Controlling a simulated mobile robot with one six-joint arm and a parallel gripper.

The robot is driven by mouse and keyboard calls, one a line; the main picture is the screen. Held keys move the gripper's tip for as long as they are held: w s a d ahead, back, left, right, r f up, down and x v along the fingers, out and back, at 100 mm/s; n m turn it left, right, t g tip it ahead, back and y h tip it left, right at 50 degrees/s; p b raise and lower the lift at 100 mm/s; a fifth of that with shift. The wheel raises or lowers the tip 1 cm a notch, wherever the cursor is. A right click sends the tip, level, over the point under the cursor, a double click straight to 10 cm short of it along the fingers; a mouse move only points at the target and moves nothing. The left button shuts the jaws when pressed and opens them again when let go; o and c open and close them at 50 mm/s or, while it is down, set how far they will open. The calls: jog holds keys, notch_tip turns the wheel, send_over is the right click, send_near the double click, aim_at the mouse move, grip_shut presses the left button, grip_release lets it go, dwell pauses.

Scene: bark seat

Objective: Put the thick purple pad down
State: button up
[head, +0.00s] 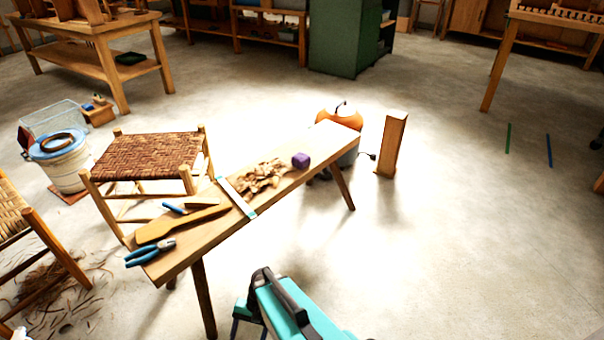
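A small, thick purple block (300,160), the only purple thing I see, rests on the far half of the wooden bench (333,137), just right of a heap of pale shavings (262,176). Nothing is gripping it. My teal and black arm shows at the bottom edge, in front of the bench and well apart from the block. What looks like my gripper (248,318) is a small dark, pronged shape beside the arm, cut by the frame edge. I cannot make out its opening or anything in it.
Blue-handled pliers (150,252), a wooden paddle-shaped piece (182,223) and a pale strip (237,197) lie on the bench. A woven stool (150,157) stands behind it. An orange-topped bucket (340,120) and an upright wooden block (391,145) are near its far end. The right floor is mostly clear.

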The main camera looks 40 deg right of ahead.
jog(key=s+f+n+g+h, duration=0.1)
jog(key=s+n, duration=0.2)
jog(key=s, duration=0.1)
jog(key=s+a+f+n+g+h, duration=0.1)
jog(key=s+n+h, duration=0.1)
jog(key=s+n, duration=0.1)
jog(key=s+a+f+n+g+h, duration=0.1)
jog(key=s+n+h, duration=0.1)
jog(key=s+n, duration=0.1)
jog(key=shift+s+a+f, duration=0.1)
jog(key=shift+s+a, duration=0.05)
jog(key=shift+s, duration=0.3)
jog(key=shift+s+a+f, duration=0.1)
jog(key=shift+s, duration=0.3)
jog(key=shift+s+d+f+n+h, duration=0.15)
jog(key=shift+s+n+h, duration=0.15)
jog(key=shift+s+n, duration=0.2)
